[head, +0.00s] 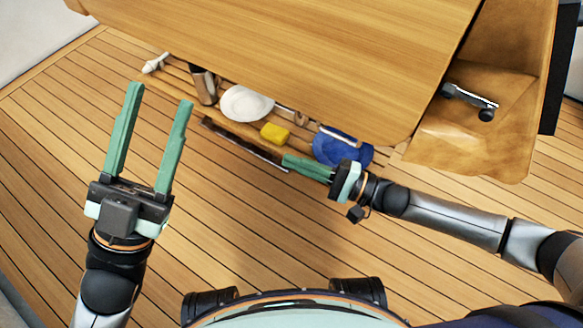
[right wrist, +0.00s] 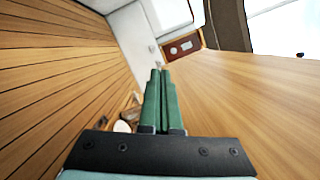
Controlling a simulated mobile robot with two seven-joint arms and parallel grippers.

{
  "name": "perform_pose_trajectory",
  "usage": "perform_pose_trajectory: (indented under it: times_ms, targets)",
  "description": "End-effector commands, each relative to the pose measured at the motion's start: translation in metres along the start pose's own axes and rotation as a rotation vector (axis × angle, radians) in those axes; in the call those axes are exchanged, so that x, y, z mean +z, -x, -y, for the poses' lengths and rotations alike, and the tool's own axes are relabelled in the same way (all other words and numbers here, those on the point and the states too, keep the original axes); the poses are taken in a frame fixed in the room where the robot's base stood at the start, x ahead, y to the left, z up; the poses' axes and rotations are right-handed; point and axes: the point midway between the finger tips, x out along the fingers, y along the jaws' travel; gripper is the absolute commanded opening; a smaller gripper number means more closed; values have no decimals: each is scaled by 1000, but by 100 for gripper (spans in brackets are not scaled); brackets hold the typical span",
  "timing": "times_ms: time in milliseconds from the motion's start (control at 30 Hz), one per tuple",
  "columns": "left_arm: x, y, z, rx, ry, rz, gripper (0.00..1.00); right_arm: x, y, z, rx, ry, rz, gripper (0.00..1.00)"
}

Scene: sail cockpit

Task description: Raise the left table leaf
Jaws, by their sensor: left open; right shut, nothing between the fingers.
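A broad wooden table panel (head: 300,55) fills the top middle of the head view, with its rounded near corner at the right. I cannot tell whether this panel is the left leaf or the fixed top. In the right wrist view the wooden table surface (right wrist: 245,100) spreads to the right. My left gripper (head: 160,97) is open and empty, over the floor left of the table. My right gripper (head: 287,160) is shut and empty, pointing left just in front of the panel's near edge. Its closed fingers (right wrist: 160,75) show beside the table edge; contact is unclear.
Below the panel edge are a white plate (head: 245,103), a yellow sponge (head: 274,133), a blue plate (head: 335,150) and a dark cup (head: 204,86). A dark strip (head: 240,143) lies in front. A tan seat (head: 460,140) stands right. The plank floor (head: 240,220) is clear.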

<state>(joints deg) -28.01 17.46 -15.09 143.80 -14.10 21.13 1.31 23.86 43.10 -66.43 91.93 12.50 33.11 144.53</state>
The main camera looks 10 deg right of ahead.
Motion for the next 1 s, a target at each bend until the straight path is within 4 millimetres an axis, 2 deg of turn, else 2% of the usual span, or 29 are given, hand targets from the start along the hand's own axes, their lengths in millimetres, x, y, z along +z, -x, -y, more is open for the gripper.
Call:
perform_pose_trajectory:
  times_ms: [100, 300, 1000]
  targets:
    - [1, 1, -1, 1, -1, 0, 50, 13, -3, 0, -2, 0, 2, 0]
    - [2, 2, -1, 1, -2, 1, 50, 22, -5, 1, -1, 1, 0, 0]
    - [2, 2, -1, 1, -1, 1, 50, 23, -5, 1, -1, 1, 0, 0]
